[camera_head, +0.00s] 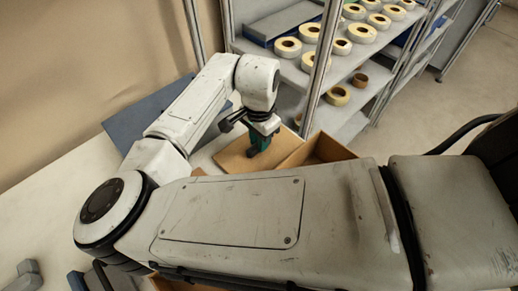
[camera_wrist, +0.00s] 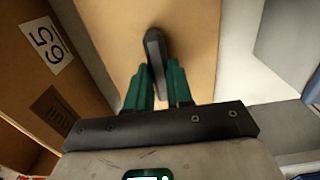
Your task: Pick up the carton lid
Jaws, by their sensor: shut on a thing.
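The carton lid is a flat tan board (camera_head: 232,160) with a dark grey upright handle (camera_wrist: 154,48). In the wrist view its tan face (camera_wrist: 196,35) fills the middle. My gripper (camera_head: 260,142) is above the lid, and its green fingers (camera_wrist: 157,75) are closed on the handle from both sides. The open tan carton (camera_head: 325,150) is right beside the lid in the head view. In the wrist view the carton (camera_wrist: 25,70) is at the left, with a white number label. I cannot tell whether the lid is clear of the surface beneath. My arm hides part of the carton.
A metal shelf (camera_head: 350,60) with several tape reels (camera_head: 337,96) and a blue-grey box (camera_head: 285,22) stands behind. A blue-grey panel (camera_head: 150,113) lies left of my arm. Grey blocks (camera_head: 28,272) lie at the lower left. The pale surface (camera_head: 50,195) at left is mostly clear.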

